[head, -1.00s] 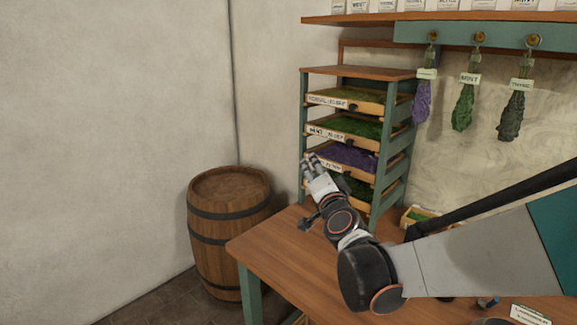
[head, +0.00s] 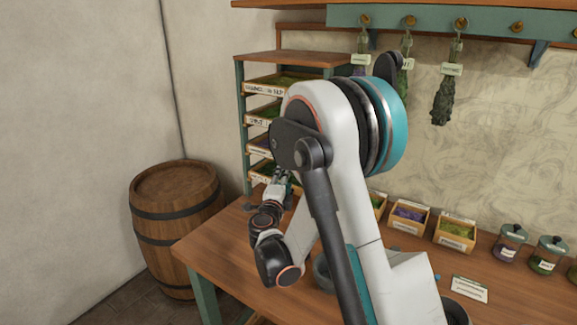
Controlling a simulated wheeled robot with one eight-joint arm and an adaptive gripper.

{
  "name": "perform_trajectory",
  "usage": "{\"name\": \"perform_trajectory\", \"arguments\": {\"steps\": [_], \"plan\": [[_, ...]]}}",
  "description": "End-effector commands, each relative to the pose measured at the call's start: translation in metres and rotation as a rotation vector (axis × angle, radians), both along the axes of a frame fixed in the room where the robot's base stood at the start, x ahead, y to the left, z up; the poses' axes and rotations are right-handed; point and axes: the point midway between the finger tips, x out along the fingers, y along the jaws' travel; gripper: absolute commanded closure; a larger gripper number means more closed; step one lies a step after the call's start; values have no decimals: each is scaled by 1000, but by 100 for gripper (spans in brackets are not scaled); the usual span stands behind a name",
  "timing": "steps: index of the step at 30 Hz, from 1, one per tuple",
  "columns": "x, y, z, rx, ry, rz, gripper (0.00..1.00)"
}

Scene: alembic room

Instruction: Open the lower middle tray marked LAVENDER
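The drying rack (head: 241,130) stands at the back left of the table, with trays stacked one above another. The lower middle tray (head: 258,152) has a pale label too small to read and a little purple showing; my arm hides its right part. I cannot tell whether it is pulled out. My gripper (head: 281,177) is low at the front of the rack, around the bottom tray (head: 262,169) and below the lower middle tray. Its fingers are small and partly hidden by my arm, so I cannot tell whether they are open or touching anything.
Upper trays (head: 270,90) hold green herbs. A barrel (head: 174,225) stands left of the table (head: 215,238). Small herb boxes (head: 408,217) and lidded jars (head: 509,243) stand on the right side. Herb bunches (head: 445,100) hang behind. The table's front left is clear.

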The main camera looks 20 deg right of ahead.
Motion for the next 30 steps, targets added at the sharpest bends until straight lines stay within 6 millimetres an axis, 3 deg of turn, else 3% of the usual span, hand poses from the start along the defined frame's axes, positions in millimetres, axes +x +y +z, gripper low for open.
{"name": "perform_trajectory", "arguments": {"steps": [9,15,21,30], "plan": [[53,-36,-2,-1,0,-1,59],[77,-52,-1,-1,0,0,59],[88,-60,0,-1,0,1,59],[90,-60,1,-1,0,2,59]]}}
